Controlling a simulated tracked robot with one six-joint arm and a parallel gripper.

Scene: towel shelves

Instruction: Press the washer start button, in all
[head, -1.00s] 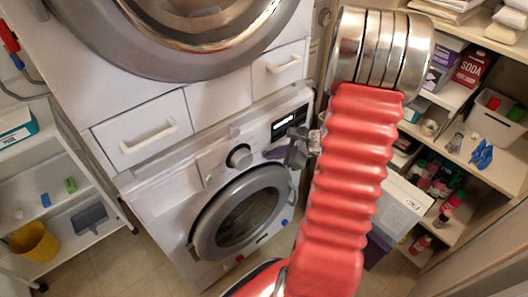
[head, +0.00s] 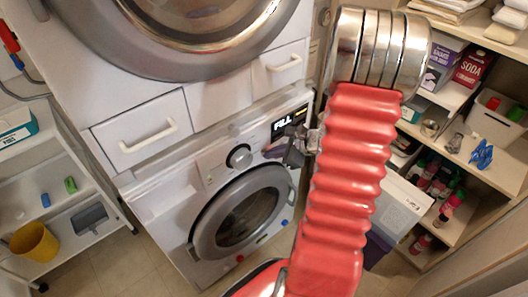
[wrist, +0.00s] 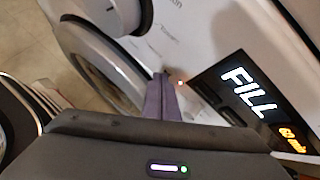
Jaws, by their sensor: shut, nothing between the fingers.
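The white washer (head: 165,195) stands below another front-loading machine, with its round door (head: 243,210) shut. Its dark display (head: 289,122) reads "FILL" in white with smaller orange text; the same display fills the right of the wrist view (wrist: 250,92). My gripper (head: 270,152) is shut and empty at the control panel, right of the round dial (head: 239,157). In the wrist view its purple-grey fingertips (wrist: 165,82) are at the panel, beside a small red light (wrist: 181,83). I cannot tell whether they touch it. The start button itself is not clearly visible.
My red ribbed arm crosses the middle right. Open shelves (head: 463,140) with boxes and bottles stand on the right. A white rack (head: 85,170) and a yellow bucket (head: 35,242) are at left. Drawers (head: 140,130) sit above the washer.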

